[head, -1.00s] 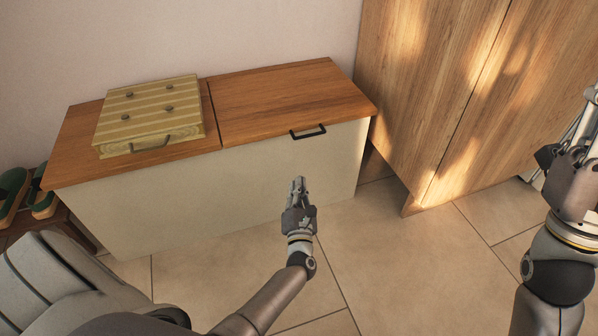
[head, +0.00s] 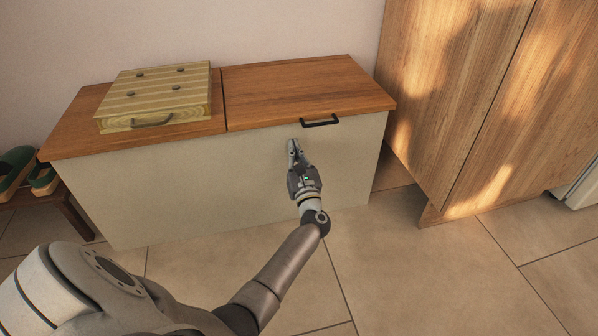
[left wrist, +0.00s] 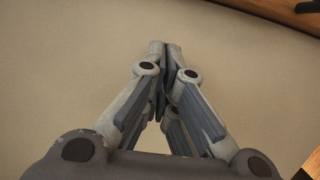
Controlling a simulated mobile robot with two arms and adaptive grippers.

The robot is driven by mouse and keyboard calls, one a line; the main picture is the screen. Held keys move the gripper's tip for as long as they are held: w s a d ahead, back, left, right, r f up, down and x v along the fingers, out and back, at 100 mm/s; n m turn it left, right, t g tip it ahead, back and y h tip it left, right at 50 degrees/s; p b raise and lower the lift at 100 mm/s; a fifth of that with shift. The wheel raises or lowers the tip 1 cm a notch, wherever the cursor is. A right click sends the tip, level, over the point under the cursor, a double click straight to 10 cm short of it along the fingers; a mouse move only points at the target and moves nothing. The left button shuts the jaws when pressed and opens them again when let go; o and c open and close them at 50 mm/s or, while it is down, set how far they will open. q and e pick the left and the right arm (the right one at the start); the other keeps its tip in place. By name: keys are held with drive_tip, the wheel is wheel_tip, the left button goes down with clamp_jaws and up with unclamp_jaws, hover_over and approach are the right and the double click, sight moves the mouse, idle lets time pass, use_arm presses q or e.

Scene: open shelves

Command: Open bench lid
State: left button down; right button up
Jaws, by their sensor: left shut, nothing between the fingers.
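The bench is a long white box with a brown wooden top split into two lids. The right lid (head: 300,90) lies flat and closed, with a black bar handle (head: 320,122) at its front edge. The left lid (head: 75,130) is also flat, with a striped wooden box on it. My left gripper (head: 293,142) is shut and empty in front of the bench's white front panel (head: 200,180), slightly below and left of the handle. In the left wrist view its fingertips (left wrist: 165,46) meet, with the lid's edge (left wrist: 265,14) at the upper right. My right gripper is out of view.
The striped wooden box (head: 155,95) has a front handle and several knobs. A tall wooden cabinet (head: 455,90) stands close to the bench's right end. Green shoes (head: 42,178) sit on a low rack at the left. Tiled floor in front is clear.

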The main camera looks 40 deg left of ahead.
sight(291, 129)
use_arm(q)
drive_tip(key=shift+w+a+r, duration=0.1)
drive_tip(key=shift+r, duration=0.95)
drive_tip(key=shift+w+a+r, duration=0.1)
drive_tip(key=shift+r, duration=0.95)
